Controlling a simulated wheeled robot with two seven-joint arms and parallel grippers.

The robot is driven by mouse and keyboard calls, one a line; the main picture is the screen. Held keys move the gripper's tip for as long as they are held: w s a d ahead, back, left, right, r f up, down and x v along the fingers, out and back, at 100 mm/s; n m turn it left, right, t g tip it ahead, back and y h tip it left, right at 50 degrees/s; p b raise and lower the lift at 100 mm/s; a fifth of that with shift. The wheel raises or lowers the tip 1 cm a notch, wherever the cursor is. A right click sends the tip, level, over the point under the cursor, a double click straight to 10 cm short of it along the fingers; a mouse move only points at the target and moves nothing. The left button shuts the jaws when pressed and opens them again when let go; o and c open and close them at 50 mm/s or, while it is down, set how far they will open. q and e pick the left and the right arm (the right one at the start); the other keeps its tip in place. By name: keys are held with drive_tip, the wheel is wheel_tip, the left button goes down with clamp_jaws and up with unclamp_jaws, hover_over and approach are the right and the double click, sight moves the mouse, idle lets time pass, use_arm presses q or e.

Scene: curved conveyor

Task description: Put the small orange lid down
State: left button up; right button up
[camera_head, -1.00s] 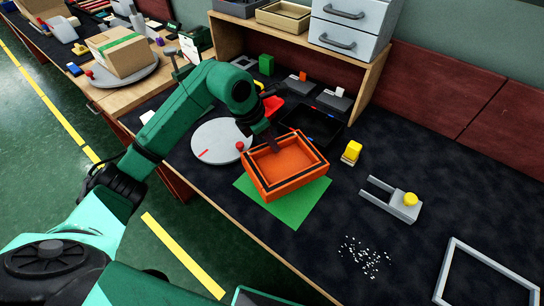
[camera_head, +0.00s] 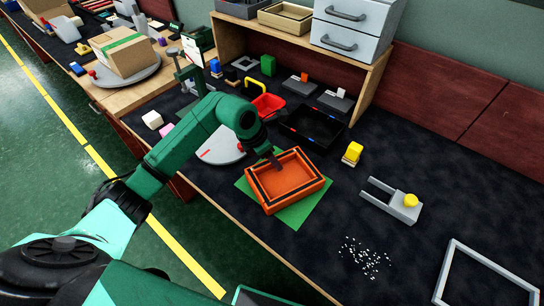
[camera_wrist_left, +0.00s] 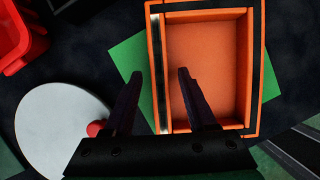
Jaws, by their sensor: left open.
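The small orange lid (camera_head: 286,174) looks like a shallow open tray. It sits within a larger orange rim (camera_head: 262,208), with a dark line around it, on a green mat (camera_head: 296,221). It also shows in the left wrist view (camera_wrist_left: 210,68). My left gripper (camera_head: 276,162) is open at the lid's far left edge. In the left wrist view, its fingers (camera_wrist_left: 158,84) lie on either side of the left wall, one over the inside and one outside. Whether they touch the wall is unclear. My right gripper is not in view.
A grey disc (camera_head: 222,148) with a red knob lies left of the mat. A black tray (camera_head: 311,126) and a red bin (camera_head: 267,106) stand behind. A yellow block (camera_head: 352,153) and grey fork-shaped piece (camera_head: 391,200) are to the right. White bits are scattered in front.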

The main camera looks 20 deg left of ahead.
use_arm(q)
drive_tip(key=v, duration=1.2)
drive_tip(key=shift+b, duration=0.4)
